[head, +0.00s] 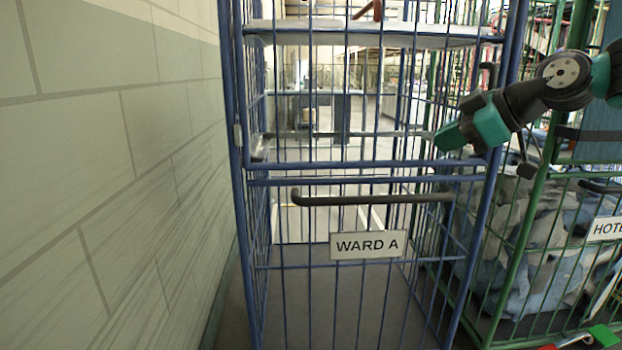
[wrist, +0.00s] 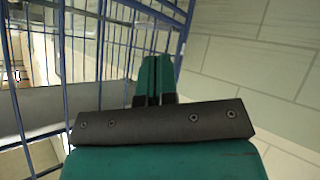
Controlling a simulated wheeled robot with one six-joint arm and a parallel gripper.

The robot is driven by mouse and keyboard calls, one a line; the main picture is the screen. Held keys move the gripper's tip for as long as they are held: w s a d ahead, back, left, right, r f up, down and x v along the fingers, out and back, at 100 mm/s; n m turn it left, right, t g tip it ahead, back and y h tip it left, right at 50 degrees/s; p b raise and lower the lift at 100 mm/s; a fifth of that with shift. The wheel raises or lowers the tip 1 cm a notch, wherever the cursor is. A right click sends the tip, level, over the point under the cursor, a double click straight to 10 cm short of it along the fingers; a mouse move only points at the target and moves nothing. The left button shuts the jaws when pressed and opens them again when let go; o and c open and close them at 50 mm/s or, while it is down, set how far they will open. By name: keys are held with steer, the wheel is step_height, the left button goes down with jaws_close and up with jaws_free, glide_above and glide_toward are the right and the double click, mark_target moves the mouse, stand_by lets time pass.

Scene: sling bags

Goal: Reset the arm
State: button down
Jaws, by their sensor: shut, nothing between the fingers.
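My arm comes in from the right edge of the head view. My gripper (head: 449,137) is green, with its tip pointing left in front of the blue cage trolley (head: 372,180). In the wrist view my gripper (wrist: 153,80) shows two green fingers side by side, closed together with nothing between them. The blue bars of the trolley (wrist: 63,60) pass to the left of and beyond the fingers. I cannot tell how far the fingertips are from the bars.
The blue trolley carries a WARD A sign (head: 367,245) and a dark handle bar (head: 370,200). A green cage (head: 517,250) with bundled cloth (head: 545,240) stands on the right. A pale block wall (head: 110,150) runs along the left.

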steer(key=s+a+f+m+g, duration=0.1)
steer(key=s+a+f+g, duration=0.15)
steer(key=s, duration=0.25)
steer(key=s+a+f+m+g+h, duration=0.1)
steer(key=s+a+f, duration=0.25)
steer(key=s, duration=0.25)
steer(key=s+a+f+m+g, duration=0.1)
steer(key=s+a+f+m, duration=0.1)
steer(key=s+a, duration=0.25)
steer(key=s+d+f+m+g+h, duration=0.1)
steer(key=s+f+g, duration=0.15)
steer(key=s, duration=0.55)
steer(key=s+f+m+g+h, duration=0.15)
steer(key=s+f, duration=0.25)
steer(key=s, duration=0.4)
step_height(320, 180, up, 19)
steer(key=p, duration=1.9)
steer(key=shift+w+t, duration=0.35)
steer(key=shift+w, duration=0.1)
